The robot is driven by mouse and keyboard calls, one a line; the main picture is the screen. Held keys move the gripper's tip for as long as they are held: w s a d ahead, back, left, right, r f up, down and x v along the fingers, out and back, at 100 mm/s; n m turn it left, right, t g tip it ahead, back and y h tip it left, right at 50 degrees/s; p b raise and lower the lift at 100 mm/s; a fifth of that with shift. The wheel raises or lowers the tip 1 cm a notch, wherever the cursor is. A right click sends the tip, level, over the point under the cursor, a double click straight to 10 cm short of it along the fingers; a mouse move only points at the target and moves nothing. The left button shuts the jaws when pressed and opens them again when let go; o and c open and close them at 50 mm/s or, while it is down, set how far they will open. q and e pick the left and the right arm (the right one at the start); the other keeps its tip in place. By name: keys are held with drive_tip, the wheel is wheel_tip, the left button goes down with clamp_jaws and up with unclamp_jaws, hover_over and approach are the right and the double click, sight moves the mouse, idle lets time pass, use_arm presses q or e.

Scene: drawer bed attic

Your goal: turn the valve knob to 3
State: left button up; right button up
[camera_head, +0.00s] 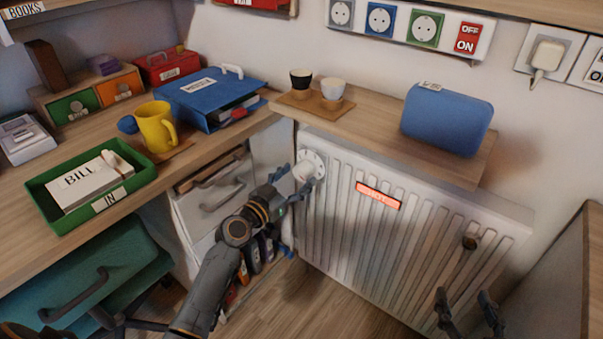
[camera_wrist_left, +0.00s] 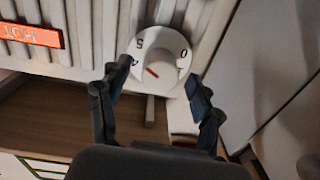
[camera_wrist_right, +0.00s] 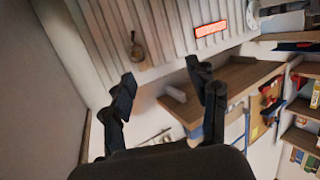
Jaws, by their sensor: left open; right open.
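The white round valve knob (camera_head: 313,163) sits at the upper left corner of the white radiator (camera_head: 345,235). In the left wrist view the knob (camera_wrist_left: 160,45) shows a red pointer line, a 0 at right and a 5 at left. Another mark near the left finger is partly hidden. My left gripper (camera_head: 290,178) is open at the knob, with its fingers (camera_wrist_left: 151,78) on either side of the knob's near edge; I cannot tell if they touch it. My right gripper (camera_head: 467,303) is open and empty in front of the radiator's lower right.
A red label (camera_head: 378,195) is on the radiator, and a dark hook-like fitting (camera_head: 470,242) is at its right. A wooden shelf (camera_head: 375,120) above holds two cups and a blue speaker-like box (camera_head: 447,118). White drawers (camera_head: 212,195) stand left of the knob. Floor in front is partly clear.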

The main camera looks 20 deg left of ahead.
use_arm(q)
drive_tip(key=shift+x, duration=1.3)
use_arm(e)
drive_tip(key=shift+w+a+r+t, duration=0.1)
drive_tip(key=shift+w+r+t, duration=0.05)
drive_tip(key=shift+r+t, duration=0.3)
use_arm(q)
drive_tip(key=c, duration=1.2)
drive_tip(key=shift+o, duration=0.2)
drive_tip(key=shift+n, duration=0.3)
drive_tip(key=n, duration=0.2)
drive_tip(key=shift+n, duration=0.3)
drive_tip(key=n+p, duration=0.1)
drive_tip(key=n, duration=0.3)
drive_tip(key=n+p, duration=0.2)
drive_tip(key=n, duration=0.7)
drive_tip(key=shift+r+n, duration=0.15)
drive_tip(key=shift+n, duration=0.15)
drive_tip(key=shift+n+g+h, duration=0.3)
drive_tip(key=shift+n, duration=0.8)
use_arm(e)
drive_tip(key=s+d+f+g+h, duration=0.2)
drive_tip(key=s+d+f+g, duration=0.2)
drive_tip(key=s+f+g, duration=0.5)
drive_tip(key=shift+s+d+f+g+h, duration=0.35)
drive_tip(key=shift+s+f, duration=0.8)
drive_tip(key=shift+f, duration=0.2)
